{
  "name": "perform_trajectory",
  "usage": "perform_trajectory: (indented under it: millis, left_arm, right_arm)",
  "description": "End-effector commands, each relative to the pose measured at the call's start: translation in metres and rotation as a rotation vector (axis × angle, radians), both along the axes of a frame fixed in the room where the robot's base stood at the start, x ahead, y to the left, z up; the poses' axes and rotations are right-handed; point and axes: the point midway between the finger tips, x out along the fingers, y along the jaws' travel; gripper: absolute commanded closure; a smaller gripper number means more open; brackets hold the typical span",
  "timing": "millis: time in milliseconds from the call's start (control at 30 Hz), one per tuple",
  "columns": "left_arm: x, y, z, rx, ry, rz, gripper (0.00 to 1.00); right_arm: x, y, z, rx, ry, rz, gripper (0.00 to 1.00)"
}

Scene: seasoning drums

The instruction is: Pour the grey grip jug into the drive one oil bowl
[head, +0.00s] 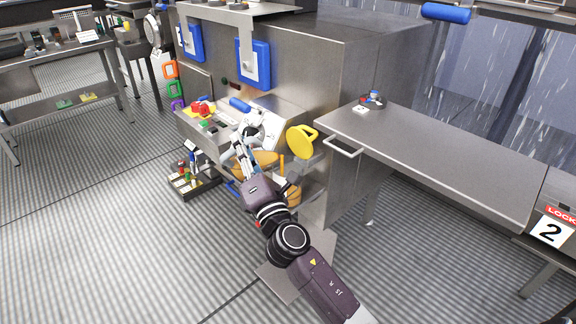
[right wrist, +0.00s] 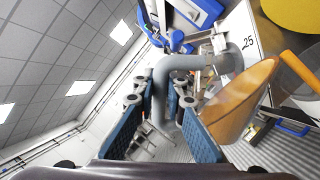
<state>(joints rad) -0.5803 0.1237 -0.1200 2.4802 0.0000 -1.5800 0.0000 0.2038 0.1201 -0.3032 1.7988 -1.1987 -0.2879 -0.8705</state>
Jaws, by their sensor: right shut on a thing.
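My right gripper (head: 241,150) reaches to the front of the steel machine. In the right wrist view its blue-padded fingers (right wrist: 160,115) are shut on the thick grey grip (right wrist: 163,88) of the grey grip jug, which bends away to the right. An orange-brown curved body (right wrist: 238,100) is close beside the grip; I cannot tell whether it belongs to the jug. In the head view the gripper largely hides the jug. Orange-brown rounded shapes (head: 266,158) show beside and below the gripper. I cannot make out which is the drive one oil bowl. My left gripper is not in view.
A yellow round piece (head: 301,141) sticks out from the machine (head: 310,70) right of the gripper. A panel with red and green parts (head: 204,112) is left of it. A steel table (head: 440,150) extends right. A dark tray (head: 195,183) stands low at left.

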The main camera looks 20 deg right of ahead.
Motion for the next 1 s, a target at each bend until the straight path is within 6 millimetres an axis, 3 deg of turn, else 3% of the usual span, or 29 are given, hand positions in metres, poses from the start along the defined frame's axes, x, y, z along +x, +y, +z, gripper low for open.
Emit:
perform_trajectory:
  millis: [1000]
  left_arm:
    - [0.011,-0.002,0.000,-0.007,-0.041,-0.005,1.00]
  right_arm:
    - [-0.001,-0.005,0.008,0.061,-0.017,0.003,1.00]
